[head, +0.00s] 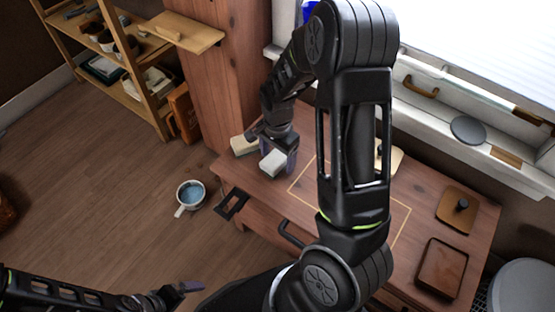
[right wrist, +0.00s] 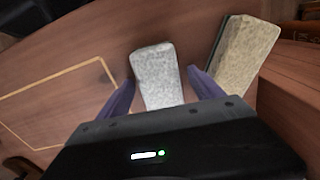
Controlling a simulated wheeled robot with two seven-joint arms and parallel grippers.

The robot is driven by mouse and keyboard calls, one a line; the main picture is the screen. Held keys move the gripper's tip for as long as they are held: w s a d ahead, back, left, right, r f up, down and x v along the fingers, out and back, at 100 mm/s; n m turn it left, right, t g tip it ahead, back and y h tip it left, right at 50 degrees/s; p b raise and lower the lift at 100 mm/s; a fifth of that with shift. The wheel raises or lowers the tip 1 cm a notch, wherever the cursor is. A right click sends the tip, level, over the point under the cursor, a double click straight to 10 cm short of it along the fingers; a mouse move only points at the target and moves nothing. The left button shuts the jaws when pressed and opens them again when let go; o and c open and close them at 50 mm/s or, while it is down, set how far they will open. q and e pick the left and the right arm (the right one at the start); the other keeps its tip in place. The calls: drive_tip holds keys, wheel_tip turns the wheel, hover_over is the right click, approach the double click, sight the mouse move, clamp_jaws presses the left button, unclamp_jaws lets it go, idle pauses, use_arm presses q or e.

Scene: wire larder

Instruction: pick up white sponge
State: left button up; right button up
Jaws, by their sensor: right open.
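The white sponge (right wrist: 157,72) is a pale grey-white speckled block lying on the wooden table. In the right wrist view it lies between the two purple fingers of my right gripper (right wrist: 160,86), with gaps at its sides. In the head view the white sponge (head: 273,163) shows at the table's left end, just below my right gripper (head: 272,148), which is open. My left gripper (head: 184,289) is low in the head view, over the floor, far from the sponge; its finger opening is unclear.
A beige sponge with a dark green side (right wrist: 246,52) lies close to the right finger; it also shows in the head view (head: 243,146). A blue-filled mug (head: 190,195) stands on the floor. A wooden shelf (head: 150,100) stands upper left. A brown tray (head: 441,268) is at the table's right.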

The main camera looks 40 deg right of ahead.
sight(277, 156)
drive_tip(key=shift+c, duration=0.5)
drive_tip(key=c, duration=1.3)
drive_tip(key=shift+r, duration=0.1)
wheel_tip(277, 156, up, 10)
drive_tip(key=p, duration=0.2)
drive_tip(key=shift+p, duration=0.4)
drive_tip(key=o, duration=0.8)
drive_tip(key=shift+c, duration=0.2)
drive_tip(key=c, duration=0.6)
